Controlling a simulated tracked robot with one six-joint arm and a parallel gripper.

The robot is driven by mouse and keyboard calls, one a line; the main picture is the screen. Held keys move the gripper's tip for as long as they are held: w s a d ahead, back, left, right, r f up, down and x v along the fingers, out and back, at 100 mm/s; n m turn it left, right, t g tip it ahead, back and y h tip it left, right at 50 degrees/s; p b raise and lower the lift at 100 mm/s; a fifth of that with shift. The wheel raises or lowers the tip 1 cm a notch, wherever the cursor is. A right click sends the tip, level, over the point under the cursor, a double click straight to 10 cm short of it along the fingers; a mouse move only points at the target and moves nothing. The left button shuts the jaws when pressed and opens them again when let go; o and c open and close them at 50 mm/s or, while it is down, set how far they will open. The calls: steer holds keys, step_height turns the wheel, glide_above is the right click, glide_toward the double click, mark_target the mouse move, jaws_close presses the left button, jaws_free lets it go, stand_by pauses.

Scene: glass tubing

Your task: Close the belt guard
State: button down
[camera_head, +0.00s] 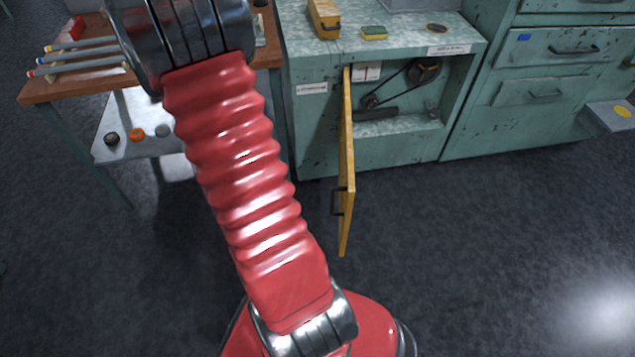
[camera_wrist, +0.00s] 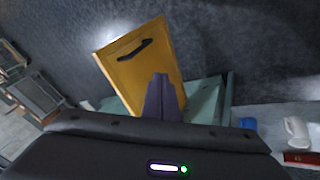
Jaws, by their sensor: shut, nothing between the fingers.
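The belt guard (camera_head: 346,165) is a yellow hinged door on the green cabinet. It stands wide open in the head view, swung out toward me and seen nearly edge-on. Its dark handle (camera_head: 337,201) is near the free end. The pulleys and belt (camera_head: 400,85) are exposed in the opening. The guard also fills the middle of the wrist view (camera_wrist: 150,65), with its handle (camera_wrist: 135,49) near the far edge. My gripper (camera_wrist: 161,76) is shut and empty, its dark fingers overlapping the guard's lower part. I cannot tell whether they touch it. The gripper is outside the head view.
The green cabinet (camera_head: 310,125) carries a yellow block (camera_head: 324,18) and a small green-yellow pad (camera_head: 374,33) on top. A wooden bench (camera_head: 60,88) with glass tubes stands left. Drawers (camera_head: 560,48) stand right. The floor before the cabinet is clear around the guard.

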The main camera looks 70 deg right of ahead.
steer(key=s+d+f+m+g, duration=0.1)
steer(key=s+d+f+m, duration=0.2)
steer(key=s+d+f, duration=0.2)
steer(key=shift+f+g+y, duration=0.3)
steer(key=shift+f, duration=0.2)
steer(key=shift+f, duration=0.1)
steer(key=s+d+f, duration=0.1)
steer(key=s+f, duration=0.6)
steer(key=s, duration=0.2)
steer(key=shift+s+d+f, duration=0.15)
steer(key=shift+f, duration=0.25)
steer(key=shift+s, duration=0.1)
